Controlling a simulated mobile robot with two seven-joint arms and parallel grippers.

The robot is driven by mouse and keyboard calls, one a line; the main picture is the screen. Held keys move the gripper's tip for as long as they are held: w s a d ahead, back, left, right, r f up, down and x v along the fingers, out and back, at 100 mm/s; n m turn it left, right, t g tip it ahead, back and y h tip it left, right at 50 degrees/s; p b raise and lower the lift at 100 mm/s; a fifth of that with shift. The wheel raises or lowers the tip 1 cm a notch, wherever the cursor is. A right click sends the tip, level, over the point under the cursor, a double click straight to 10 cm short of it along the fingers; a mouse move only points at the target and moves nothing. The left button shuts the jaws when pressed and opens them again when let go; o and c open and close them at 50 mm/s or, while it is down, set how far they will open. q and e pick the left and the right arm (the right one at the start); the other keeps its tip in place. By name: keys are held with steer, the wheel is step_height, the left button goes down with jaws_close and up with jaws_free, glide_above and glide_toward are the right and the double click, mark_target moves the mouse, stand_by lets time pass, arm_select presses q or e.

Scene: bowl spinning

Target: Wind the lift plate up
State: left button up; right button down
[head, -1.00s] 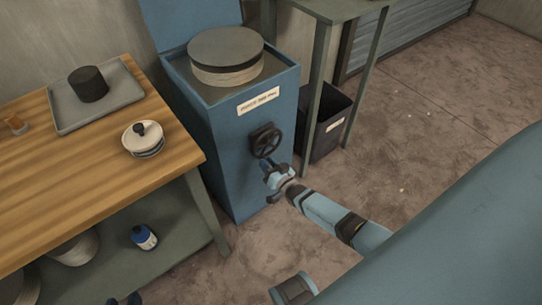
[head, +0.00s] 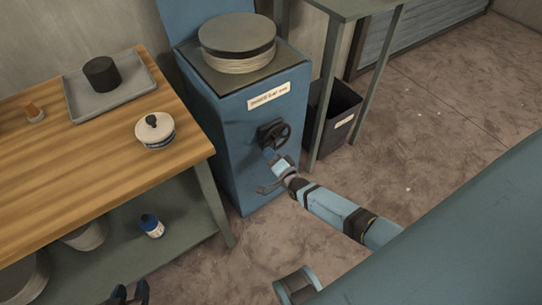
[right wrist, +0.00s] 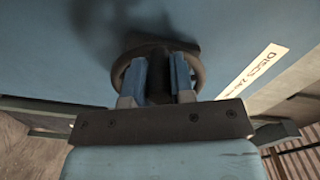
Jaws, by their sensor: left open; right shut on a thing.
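The blue cabinet (head: 262,120) bears a dark handwheel (head: 274,134) on its front. A stack of round discs (head: 237,44) sits at its top opening; the lift plate cannot be made out beneath it. My right gripper (head: 274,157) is at the lower part of the handwheel. In the right wrist view, its two blue fingers (right wrist: 160,82) are shut on a dark handle inside the wheel's rim (right wrist: 122,72). My left gripper (head: 130,292) shows only its dark fingertips at the bottom edge, apart and empty, far from the cabinet.
A wooden bench (head: 95,190) stands left of the cabinet with a grey tray (head: 130,97), a dark cylinder (head: 101,74) and a white lidded pot (head: 155,132). A blue-capped bottle (head: 152,226) is on its lower shelf. A dark bin (head: 337,115) stands right of the cabinet. The floor right of it is clear.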

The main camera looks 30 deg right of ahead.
steer(key=shift+w+r+m, duration=0.1)
steer(key=shift+r+m, duration=0.2)
steer(key=shift+m, duration=0.1)
steer(key=c, duration=1)
jaws_free()
steer(key=shift+f, duration=0.1)
steer(key=shift+s, duration=0.4)
arm_select(q)
steer(key=shift+s+a+r+p, duration=0.1)
steer(key=shift+a+p, duration=0.1)
steer(key=shift+p, duration=0.85)
arm_select(e)
steer(key=s, duration=0.8)
steer(key=s+d, duration=0.1)
steer(key=s, duration=0.4)
steer(key=shift+d, duration=0.1)
